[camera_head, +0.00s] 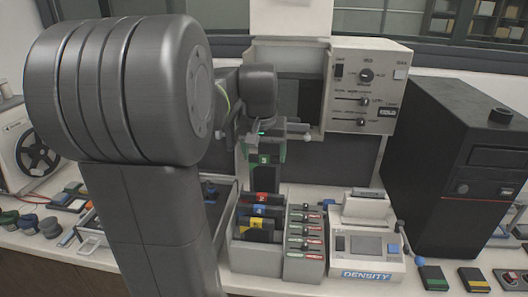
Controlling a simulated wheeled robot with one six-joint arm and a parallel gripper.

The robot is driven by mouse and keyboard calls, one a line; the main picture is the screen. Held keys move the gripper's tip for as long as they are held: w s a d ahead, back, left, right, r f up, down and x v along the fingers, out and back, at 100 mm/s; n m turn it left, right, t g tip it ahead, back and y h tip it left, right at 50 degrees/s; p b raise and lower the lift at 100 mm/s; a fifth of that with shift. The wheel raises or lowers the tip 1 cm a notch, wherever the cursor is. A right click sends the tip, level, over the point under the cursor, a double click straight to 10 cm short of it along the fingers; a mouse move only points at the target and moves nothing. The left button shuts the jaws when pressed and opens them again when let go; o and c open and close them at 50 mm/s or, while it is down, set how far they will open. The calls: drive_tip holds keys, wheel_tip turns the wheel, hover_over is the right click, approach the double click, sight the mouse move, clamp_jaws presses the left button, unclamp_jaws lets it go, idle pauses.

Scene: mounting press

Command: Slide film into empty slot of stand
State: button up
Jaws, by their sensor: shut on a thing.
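My gripper (265,136) is shut on a dark film piece with a green numbered label (264,159). The film hangs below the gripper, above the back of the grey stand (257,260). The stand holds films with a red label (261,198), a blue label (260,210) and a yellow label (258,223), one behind another. The held film appears apart from the stand. The stand's rear part is partly hidden, and I cannot tell clearly which slot is empty.
A narrow grey rack (304,267) with red and green tags stands right of the stand. The DENSITY device (366,258) is further right. A control panel box (368,85) rises behind. A black tower (452,180) stands at right. My arm hides much of the left.

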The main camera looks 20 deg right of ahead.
sight(264, 182)
drive_tip(key=shift+f+b, duration=2.2)
drive_tip(key=shift+f, duration=1.5)
drive_tip(key=shift+s+a+f+b, duration=0.1)
drive_tip(key=shift+s+f+b, duration=0.15)
drive_tip(key=shift+f+b, duration=0.35)
drive_tip(key=shift+f, duration=0.2)
drive_tip(key=o, duration=2.1)
